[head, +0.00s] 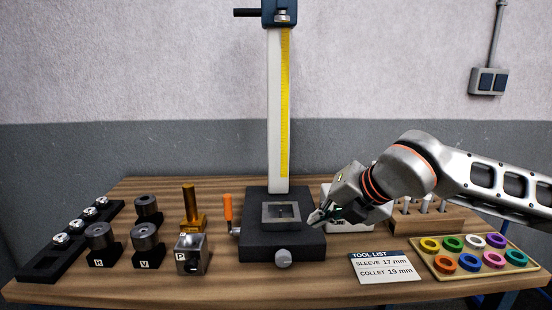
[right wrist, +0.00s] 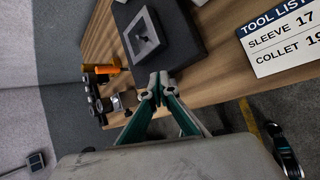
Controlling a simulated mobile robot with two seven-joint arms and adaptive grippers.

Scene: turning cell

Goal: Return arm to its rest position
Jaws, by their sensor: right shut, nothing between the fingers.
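My right gripper (head: 318,219) is shut and empty. In the head view it is just right of the black presetting stand (head: 262,248), low over the bench, with its arm coming in from the right. In the right wrist view its closed fingertips (right wrist: 158,80) show in front of the stand's dark base (right wrist: 185,35). A grey square plate with a recess (head: 281,212) sits on the stand and also shows in the right wrist view (right wrist: 146,33). My left gripper is not in view.
A tool list card (head: 386,268) reads sleeve 17 mm, collet 19 mm. A tray of coloured rings (head: 470,267) and a wooden block with pins (head: 430,220) stand at the right. A black rack (head: 50,262), dark holders (head: 103,262) and an orange-handled tool (head: 229,208) are left.

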